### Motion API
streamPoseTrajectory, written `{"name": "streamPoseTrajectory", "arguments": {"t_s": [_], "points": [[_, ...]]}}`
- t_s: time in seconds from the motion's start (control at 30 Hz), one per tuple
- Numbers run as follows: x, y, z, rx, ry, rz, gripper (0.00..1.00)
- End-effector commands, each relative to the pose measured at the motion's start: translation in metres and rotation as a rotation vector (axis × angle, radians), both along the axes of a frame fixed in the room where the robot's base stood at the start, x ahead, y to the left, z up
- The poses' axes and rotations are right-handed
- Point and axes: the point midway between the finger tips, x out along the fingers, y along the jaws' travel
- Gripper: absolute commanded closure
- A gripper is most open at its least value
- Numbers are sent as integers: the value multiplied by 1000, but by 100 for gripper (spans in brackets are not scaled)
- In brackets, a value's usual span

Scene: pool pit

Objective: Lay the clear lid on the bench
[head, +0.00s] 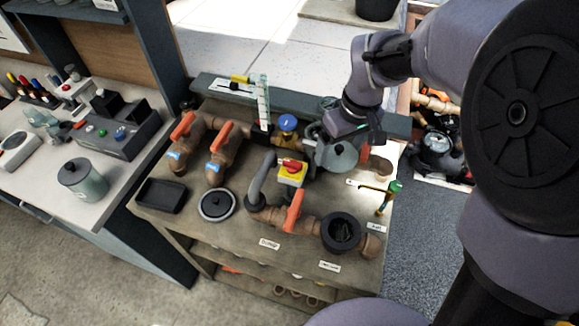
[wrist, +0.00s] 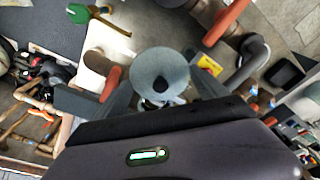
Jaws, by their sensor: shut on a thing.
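My gripper (head: 342,136) is shut on the clear lid (head: 338,158), a pale translucent disc with a dark knob. It holds the lid above the back right of the brown pipe stand (head: 235,240). In the wrist view the lid (wrist: 158,66) shows between the fingers of my gripper (wrist: 159,92), with the knob at its near edge. The pale bench (head: 120,170) stands at the left, apart from the lid. An open dark round pot (head: 341,232) sits in the pipe at the stand's front right.
The stand bears orange-handled valves (head: 182,127), a black tray (head: 161,196), a dark round cover (head: 217,205) and a yellow-red switch (head: 291,172). On the bench are a grey canister (head: 83,180) and a button box (head: 118,128). Bare bench surface shows near the canister.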

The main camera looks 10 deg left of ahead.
Motion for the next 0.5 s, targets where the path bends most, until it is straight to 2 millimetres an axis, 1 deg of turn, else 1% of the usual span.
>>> {"name": "streamPoseTrajectory", "arguments": {"t_s": [0.07,0.13,0.3,0.33,0.4,0.5], "points": [[0,0,-7,0,1,-1,60],[-1,0,-27,0,5,-1,60],[-1,0,-93,-1,5,-1,60],[-2,0,-103,-1,5,-2,60],[-1,0,-121,-1,4,-1,60],[-1,0,-134,1,2,-2,60]]}}
